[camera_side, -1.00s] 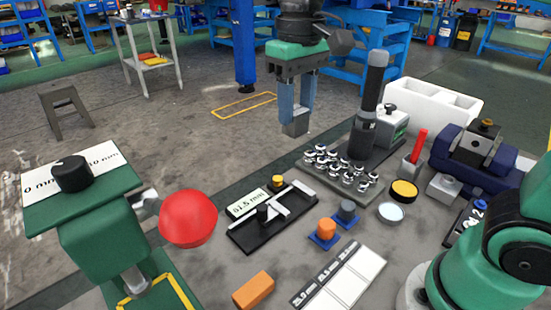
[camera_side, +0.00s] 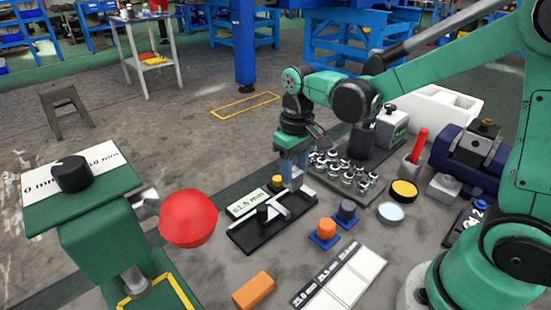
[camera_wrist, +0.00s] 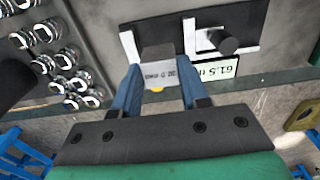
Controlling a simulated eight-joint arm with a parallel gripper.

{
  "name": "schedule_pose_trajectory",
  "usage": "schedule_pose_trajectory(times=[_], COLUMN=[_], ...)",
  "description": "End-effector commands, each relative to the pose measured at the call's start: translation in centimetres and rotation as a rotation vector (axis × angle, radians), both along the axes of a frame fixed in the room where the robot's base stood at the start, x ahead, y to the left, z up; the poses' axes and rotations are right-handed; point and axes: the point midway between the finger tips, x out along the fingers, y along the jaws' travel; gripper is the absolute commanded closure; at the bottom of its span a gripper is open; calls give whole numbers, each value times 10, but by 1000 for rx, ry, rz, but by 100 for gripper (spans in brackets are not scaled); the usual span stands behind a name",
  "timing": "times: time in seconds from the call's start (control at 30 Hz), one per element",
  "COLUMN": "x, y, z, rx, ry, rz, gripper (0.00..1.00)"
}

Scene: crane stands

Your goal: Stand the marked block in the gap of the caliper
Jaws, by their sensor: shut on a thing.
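The marked block (camera_wrist: 160,72) is grey with dark print on its face, too small to read surely. My gripper (camera_wrist: 157,92) is shut on it, one blue finger on each side. In the side view my gripper (camera_side: 293,178) points down at the caliper's far right part, and the fingers mostly hide the block. The caliper (camera_side: 270,232) has a black base, pale jaws, a dark knob and a "61.5 mm" display. In the wrist view the block is in line with the gap between the pale jaws (camera_wrist: 188,38); I cannot tell whether it touches the base.
A rack of shiny metal pieces (camera_side: 345,172) stands close right of my gripper. A red ball (camera_side: 188,218) is at left.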

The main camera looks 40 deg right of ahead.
Motion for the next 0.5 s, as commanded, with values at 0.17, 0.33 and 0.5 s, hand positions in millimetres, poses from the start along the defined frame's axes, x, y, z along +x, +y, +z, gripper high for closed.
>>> schedule_pose_trajectory(times=[0.17,0.33,0.5], x=[0,0,0], y=[0,0,0], z=[-13,-34,-46], rx=[0,0,0], ry=[0,0,0], rz=[0,0,0], gripper=[100,100,100])
